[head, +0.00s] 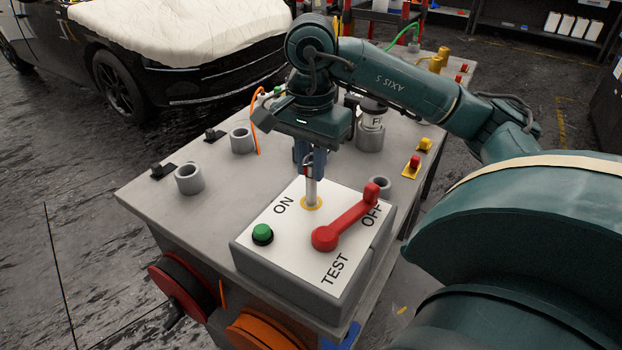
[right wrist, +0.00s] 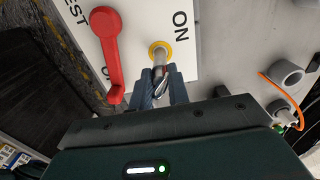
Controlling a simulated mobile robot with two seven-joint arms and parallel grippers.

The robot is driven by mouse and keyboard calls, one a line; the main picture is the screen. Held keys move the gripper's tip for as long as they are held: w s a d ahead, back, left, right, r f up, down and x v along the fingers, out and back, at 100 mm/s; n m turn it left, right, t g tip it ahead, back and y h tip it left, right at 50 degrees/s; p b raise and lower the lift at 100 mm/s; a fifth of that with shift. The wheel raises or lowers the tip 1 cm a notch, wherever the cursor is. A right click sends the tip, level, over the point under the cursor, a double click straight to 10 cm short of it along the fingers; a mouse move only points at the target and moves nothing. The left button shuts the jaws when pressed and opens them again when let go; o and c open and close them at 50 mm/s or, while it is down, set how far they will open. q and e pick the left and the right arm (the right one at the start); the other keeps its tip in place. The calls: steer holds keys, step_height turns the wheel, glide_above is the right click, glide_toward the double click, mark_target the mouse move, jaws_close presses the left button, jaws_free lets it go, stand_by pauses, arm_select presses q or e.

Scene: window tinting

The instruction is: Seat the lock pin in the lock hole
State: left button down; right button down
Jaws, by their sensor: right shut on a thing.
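The lock pin (head: 311,192) is a grey metal rod, upright below my right gripper (head: 309,168). The gripper is shut on its upper part. The pin's lower end meets the yellow-ringed lock hole (head: 319,205) in the white panel; I cannot tell whether the tip is inside or how deep. In the right wrist view the pin (right wrist: 159,60) shows between the fingers (right wrist: 160,84) and lines up with the yellow ring (right wrist: 153,46). The hole's opening is hidden by the pin. My left gripper is not in view.
On the panel box (head: 290,232), a red lever (head: 346,218) points to OFF beside the pin, and a green button (head: 262,234) sits near ON. Grey cups (head: 189,179) and an orange cord (head: 257,125) are on the bench (head: 215,215). A partly covered car (head: 150,65) stands behind.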

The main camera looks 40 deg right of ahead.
mark_target(311, 204)
step_height(311, 204, down, 4)
steer(key=shift+r, duration=0.1)
steer(key=shift+f, duration=0.2)
steer(key=c, duration=1.3)
jaws_free()
steer(key=shift+c, duration=0.2)
